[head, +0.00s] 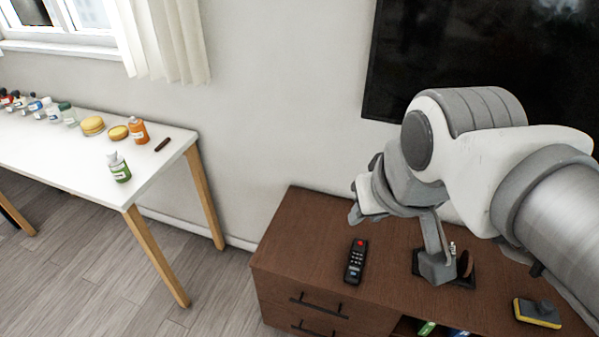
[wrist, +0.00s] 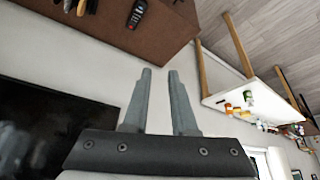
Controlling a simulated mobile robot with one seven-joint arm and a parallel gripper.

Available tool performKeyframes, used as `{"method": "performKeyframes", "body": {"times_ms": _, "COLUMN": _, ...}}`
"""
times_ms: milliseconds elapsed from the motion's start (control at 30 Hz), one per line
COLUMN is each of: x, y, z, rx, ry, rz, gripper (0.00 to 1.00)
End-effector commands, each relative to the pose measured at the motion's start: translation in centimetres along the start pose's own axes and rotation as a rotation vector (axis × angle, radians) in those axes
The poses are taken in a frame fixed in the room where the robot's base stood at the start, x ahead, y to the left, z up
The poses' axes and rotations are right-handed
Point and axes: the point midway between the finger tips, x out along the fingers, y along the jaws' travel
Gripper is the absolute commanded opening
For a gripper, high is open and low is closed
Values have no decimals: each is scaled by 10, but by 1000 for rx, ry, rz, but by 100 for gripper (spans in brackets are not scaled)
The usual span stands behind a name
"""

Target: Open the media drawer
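The brown media cabinet (head: 390,245) stands against the wall at the lower right of the head view. Its left front has two stacked drawers: the upper drawer (head: 280,297) has a dark bar handle (head: 318,305), and part of a lower handle (head: 312,329) shows at the picture's bottom edge. Both drawers look shut. My gripper (head: 358,204) is above the cabinet top, away from the handles. In the wrist view my gripper (wrist: 160,71) has its two fingers apart with nothing between them. The cabinet (wrist: 120,25) shows there at the top left; its drawer handles cannot be made out.
A remote (head: 355,262), a dark tray (head: 452,268) with small items and a yellow sponge-like block (head: 537,312) lie on the cabinet. A dark television (head: 480,50) hangs behind. A white table (head: 90,150) with several bottles stands left; floor between is clear.

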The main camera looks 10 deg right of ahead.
Motion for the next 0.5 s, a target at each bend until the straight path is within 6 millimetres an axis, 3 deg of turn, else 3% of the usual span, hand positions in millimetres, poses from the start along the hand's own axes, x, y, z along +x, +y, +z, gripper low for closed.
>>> {"method": "performKeyframes", "body": {"times_ms": 100, "x": 15, "y": -3, "z": 0, "rx": -89, "ry": -57, "rz": 2, "gripper": 44}}
{"method": "performKeyframes", "body": {"times_ms": 500, "x": 91, "y": -24, "z": -9, "rx": -640, "ry": -351, "rz": -5, "gripper": 44}}
